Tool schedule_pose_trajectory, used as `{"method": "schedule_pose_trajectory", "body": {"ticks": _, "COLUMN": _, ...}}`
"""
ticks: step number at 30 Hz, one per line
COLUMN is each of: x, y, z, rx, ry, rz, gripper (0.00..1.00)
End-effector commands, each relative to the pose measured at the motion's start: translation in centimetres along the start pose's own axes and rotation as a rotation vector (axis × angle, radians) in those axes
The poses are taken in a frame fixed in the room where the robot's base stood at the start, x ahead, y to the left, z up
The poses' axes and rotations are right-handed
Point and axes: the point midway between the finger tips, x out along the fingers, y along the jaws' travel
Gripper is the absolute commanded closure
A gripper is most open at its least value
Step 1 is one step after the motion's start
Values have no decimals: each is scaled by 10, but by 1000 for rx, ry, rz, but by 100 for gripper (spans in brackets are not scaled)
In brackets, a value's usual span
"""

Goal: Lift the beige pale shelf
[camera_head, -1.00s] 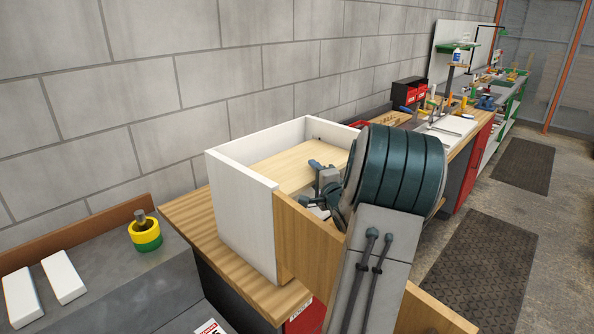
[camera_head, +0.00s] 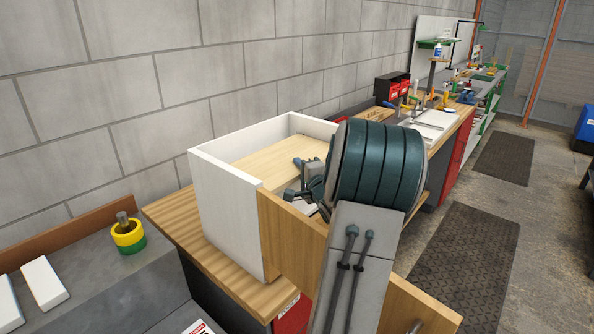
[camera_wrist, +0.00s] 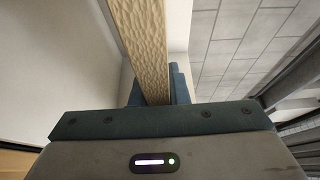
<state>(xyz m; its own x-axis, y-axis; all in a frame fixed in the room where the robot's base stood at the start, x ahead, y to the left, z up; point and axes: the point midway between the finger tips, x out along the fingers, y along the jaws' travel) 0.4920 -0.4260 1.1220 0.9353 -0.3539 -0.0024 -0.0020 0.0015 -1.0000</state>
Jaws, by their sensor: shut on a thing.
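The beige pale shelf (camera_head: 278,159) lies flat inside a white open-topped box (camera_head: 222,204), between its walls. Its wood-grained edge (camera_wrist: 144,40) runs away from my gripper in the wrist view. My gripper (camera_head: 308,167) reaches into the box from the right and is shut on the near edge of the shelf. In the wrist view the blue fingers (camera_wrist: 158,86) sit on both sides of that edge. My arm hides the right part of the box and shelf in the head view.
The box stands on a wooden-topped workbench (camera_head: 170,222). A brown wooden board (camera_head: 290,238) stands at the box's near right side. A yellow-green roll (camera_head: 128,236) and white blocks (camera_head: 44,283) lie on the grey bench at left. A block wall is behind.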

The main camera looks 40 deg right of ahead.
Motion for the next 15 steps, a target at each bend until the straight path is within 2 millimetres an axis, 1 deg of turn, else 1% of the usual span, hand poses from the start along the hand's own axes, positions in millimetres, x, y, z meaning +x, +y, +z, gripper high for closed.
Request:
{"method": "schedule_pose_trajectory", "body": {"ticks": 1, "x": 1, "y": -11, "z": 0, "rx": -4, "ry": -1, "rz": -8, "gripper": 100}}
{"method": "schedule_pose_trajectory", "body": {"ticks": 5, "x": 0, "y": -32, "z": 0, "rx": -6, "ry": 0, "rz": -9, "gripper": 100}}
{"method": "schedule_pose_trajectory", "body": {"ticks": 9, "x": 0, "y": -58, "z": 0, "rx": -5, "ry": -1, "rz": -10, "gripper": 100}}
{"method": "schedule_pose_trajectory", "body": {"ticks": 15, "x": 0, "y": -88, "z": 1, "rx": -5, "ry": -1, "rz": -9, "gripper": 100}}
